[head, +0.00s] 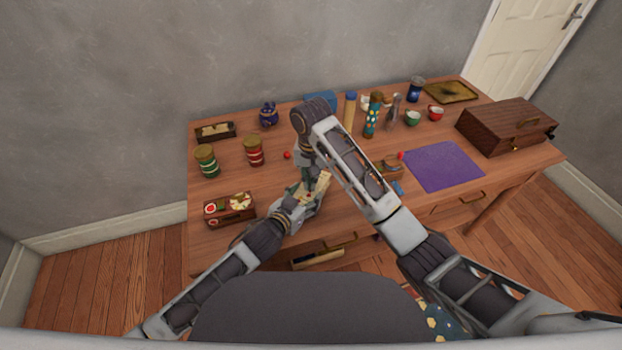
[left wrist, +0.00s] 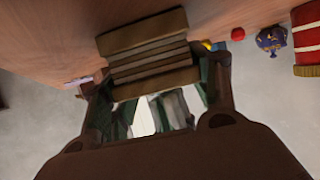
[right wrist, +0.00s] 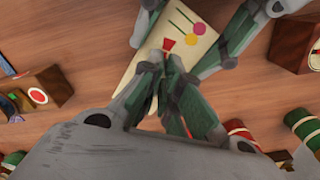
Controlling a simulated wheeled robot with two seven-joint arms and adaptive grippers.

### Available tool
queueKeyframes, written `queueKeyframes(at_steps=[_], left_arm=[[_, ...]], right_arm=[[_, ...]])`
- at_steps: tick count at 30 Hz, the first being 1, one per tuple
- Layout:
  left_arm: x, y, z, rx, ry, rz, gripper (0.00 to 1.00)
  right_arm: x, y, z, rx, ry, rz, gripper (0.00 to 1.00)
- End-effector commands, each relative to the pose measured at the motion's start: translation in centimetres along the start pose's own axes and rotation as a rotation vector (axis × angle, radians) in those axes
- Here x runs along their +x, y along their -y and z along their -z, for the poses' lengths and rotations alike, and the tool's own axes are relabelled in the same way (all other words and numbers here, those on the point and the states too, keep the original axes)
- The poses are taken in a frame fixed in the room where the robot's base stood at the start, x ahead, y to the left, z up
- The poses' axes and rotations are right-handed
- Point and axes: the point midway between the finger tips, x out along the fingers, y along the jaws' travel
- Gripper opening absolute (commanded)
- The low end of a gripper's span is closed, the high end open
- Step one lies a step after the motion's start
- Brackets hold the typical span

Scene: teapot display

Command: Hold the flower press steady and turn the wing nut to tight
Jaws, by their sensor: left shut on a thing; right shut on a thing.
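The flower press (head: 325,180) is a small pale stack of boards near the table's front left-centre. Its cream top with painted flowers shows in the right wrist view (right wrist: 183,28), and its layered edge in the left wrist view (left wrist: 150,48). My left gripper (head: 303,196) is shut on the press, fingers on both sides of the stack in the left wrist view (left wrist: 158,82). My right gripper (head: 309,181) comes down from above, fingertips together over the press top (right wrist: 165,62). A small red shape (right wrist: 167,42) shows by those fingertips. The wing nut is hidden between them.
A wooden box with painted discs (head: 230,207) stands left of the press. Two jars (head: 206,160) (head: 254,151) stand behind it. A purple mat (head: 443,166) and a dark wooden chest (head: 506,125) are at the right. Cups, bottles and a tray line the back.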

Motion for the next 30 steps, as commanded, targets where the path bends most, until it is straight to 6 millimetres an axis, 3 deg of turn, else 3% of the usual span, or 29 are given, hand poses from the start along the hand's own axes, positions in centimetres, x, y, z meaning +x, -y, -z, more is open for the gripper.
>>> queueKeyframes(at_steps=[1, 5, 6, 11, 30], left_arm=[[0.0, -0.05, -0.78, -0.001, 0.016, 0.001, 0.27], [0.0, -0.04, -0.79, -0.001, 0.016, 0.001, 0.27], [0.0, -0.04, -0.8, -0.001, 0.016, 0.001, 0.27], [0.01, -0.03, -0.71, -0.001, 0.014, 0.001, 0.27], [0.01, 0.01, -0.28, -0.001, 0.006, 0.001, 0.27]], right_arm=[[-0.44, 0.06, 0.27, 0.001, -0.01, 0.005, 0.0], [-0.45, 0.06, 0.27, 0.001, -0.01, 0.005, 0.0], [-0.45, 0.06, 0.28, 0.001, -0.01, 0.005, 0.08], [-0.3, 0.04, 0.19, 0.0, -0.007, 0.004, 0.27], [-0.8, 0.07, 0.19, -0.003, -0.007, 0.002, 0.27]])
